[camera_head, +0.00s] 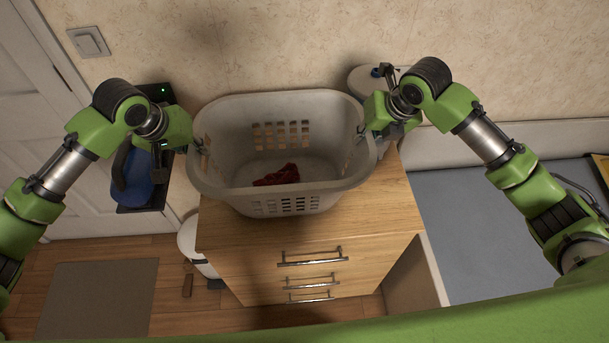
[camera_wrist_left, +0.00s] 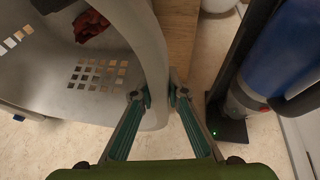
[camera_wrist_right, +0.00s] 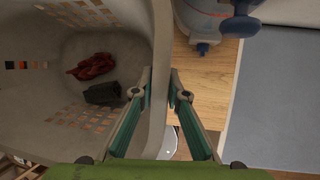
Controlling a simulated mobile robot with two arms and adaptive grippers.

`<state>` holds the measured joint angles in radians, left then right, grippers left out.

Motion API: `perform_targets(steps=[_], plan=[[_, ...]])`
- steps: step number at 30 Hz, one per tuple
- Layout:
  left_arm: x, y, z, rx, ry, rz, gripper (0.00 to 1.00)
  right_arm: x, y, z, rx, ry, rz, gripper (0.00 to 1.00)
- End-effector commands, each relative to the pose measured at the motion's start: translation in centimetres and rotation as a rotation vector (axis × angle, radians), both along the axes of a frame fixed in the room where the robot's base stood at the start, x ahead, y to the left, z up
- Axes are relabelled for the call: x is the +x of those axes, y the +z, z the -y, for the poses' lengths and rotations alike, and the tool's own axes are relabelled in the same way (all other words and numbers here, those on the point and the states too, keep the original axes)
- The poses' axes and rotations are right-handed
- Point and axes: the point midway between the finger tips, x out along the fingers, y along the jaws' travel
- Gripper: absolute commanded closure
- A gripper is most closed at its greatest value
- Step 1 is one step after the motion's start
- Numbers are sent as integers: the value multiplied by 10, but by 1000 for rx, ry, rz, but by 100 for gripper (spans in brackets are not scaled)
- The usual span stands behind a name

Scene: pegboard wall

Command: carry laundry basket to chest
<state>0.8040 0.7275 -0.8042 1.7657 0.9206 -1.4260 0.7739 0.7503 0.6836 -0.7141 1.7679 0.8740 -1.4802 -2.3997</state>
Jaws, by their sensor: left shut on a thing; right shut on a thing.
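The grey laundry basket (camera_head: 330,185) is upright over the wooden chest (camera_head: 350,217) with three drawer handles. I cannot tell whether it rests on the top or hangs just above it. A dark red cloth (camera_head: 277,175) lies inside, and a black item (camera_wrist_right: 103,93) shows beside it in the right wrist view. My left gripper (camera_head: 200,148) is shut on the basket's left rim; the grip also shows in the left wrist view (camera_wrist_left: 158,94). My right gripper (camera_head: 362,133) is shut on the right rim; the grip also shows in the right wrist view (camera_wrist_right: 161,94).
A blue appliance (camera_head: 131,178) on a black stand is left of the chest. A white and blue container (camera_wrist_right: 203,22) stands on the chest's back right part. A grey surface (camera_head: 470,225) lies to the right. The wall (camera_head: 270,50) is close behind the basket.

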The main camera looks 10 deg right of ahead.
Motion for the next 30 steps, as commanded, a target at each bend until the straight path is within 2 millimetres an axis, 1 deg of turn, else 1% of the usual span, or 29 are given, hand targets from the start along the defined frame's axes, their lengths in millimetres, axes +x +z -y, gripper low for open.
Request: perform_targets(steps=[1,14,15,16,17,26,30], plan=[[1,-5,-3,5,4,1,100,1,-5,3,-5,-4,2,100],[1,-27,-3,5,4,1,100,1,-27,3,-5,-4,2,100],[1,-25,-3,6,4,0,78,0,-25,3,-6,-4,0,78],[0,-24,-3,6,4,0,71,0,-24,3,-6,-4,-1,71],[0,-24,-3,5,3,-1,69,0,-24,3,-5,-3,-1,69],[0,-24,-1,2,1,0,69,0,-24,1,-2,-1,0,69],[-3,-15,-2,0,0,2,69,0,-24,0,-1,0,0,69]])
